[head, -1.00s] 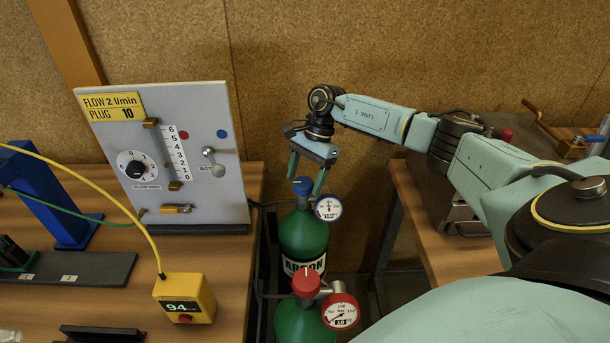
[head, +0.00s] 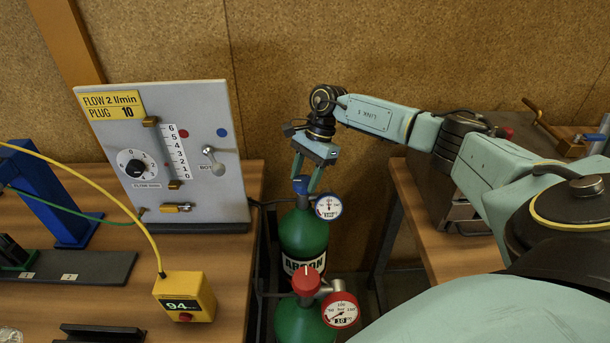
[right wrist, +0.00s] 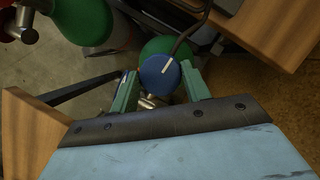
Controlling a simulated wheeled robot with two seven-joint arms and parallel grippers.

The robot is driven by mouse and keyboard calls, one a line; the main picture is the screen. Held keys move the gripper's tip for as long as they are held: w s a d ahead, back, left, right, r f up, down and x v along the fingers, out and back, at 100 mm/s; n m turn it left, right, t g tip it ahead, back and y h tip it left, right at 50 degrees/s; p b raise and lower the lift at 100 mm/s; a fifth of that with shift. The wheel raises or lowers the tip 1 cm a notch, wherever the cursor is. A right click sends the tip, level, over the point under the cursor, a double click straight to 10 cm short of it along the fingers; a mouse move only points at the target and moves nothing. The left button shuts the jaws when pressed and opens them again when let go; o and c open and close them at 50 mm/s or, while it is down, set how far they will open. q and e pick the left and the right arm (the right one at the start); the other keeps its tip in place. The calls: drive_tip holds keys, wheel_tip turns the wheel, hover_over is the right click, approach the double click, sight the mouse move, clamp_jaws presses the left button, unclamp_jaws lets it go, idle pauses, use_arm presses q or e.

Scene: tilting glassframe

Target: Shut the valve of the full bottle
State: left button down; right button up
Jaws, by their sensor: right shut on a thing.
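A green bottle marked ARGON (head: 303,238) stands upright behind a second green bottle (head: 303,322), in the gap between two tables. The rear bottle has a blue valve knob (head: 301,185) and a blue-rimmed gauge (head: 328,206). The front one has a red knob (head: 306,281) and a red gauge (head: 340,309); its needle points low left. My right gripper (head: 307,183) reaches down from above and is shut on the blue knob. In the right wrist view the blue knob (right wrist: 160,75), with a white line on it, sits between the fingers. My left gripper is out of view.
The right table (head: 440,240) borders the gap. A dark hose runs beside the bottles.

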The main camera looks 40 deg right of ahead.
drive_tip(key=m+t, duration=0.1)
drive_tip(key=m, duration=0.4)
drive_tip(key=shift+s+t+p, duration=0.15)
drive_tip(key=shift+t+p, duration=0.15)
drive_tip(key=shift+t, duration=0.1)
drive_tip(key=m+t+h, duration=0.1)
drive_tip(key=m, duration=0.2)
drive_tip(key=m+t+p, duration=0.1)
drive_tip(key=m, duration=0.2)
drive_tip(key=shift+s+a+r+h+p, duration=0.1)
drive_tip(key=shift+a+h+p, duration=0.05)
drive_tip(key=shift+h+p, duration=0.2)
drive_tip(key=m+h, duration=0.1)
drive_tip(key=m, duration=0.1)
drive_tip(key=shift+a+m, duration=0.1)
drive_tip(key=shift+m, duration=0.3)
drive_tip(key=shift+m+t+h, duration=0.4)
drive_tip(key=shift+m+h, duration=0.25)
drive_tip(key=shift+m, duration=1.05)
drive_tip(key=o, duration=1)
drive_tip(key=v, duration=0.6)
drive_tip(key=b+v, duration=0.1)
drive_tip(key=v, duration=0.6)
drive_tip(key=shift+r, duration=0.15)
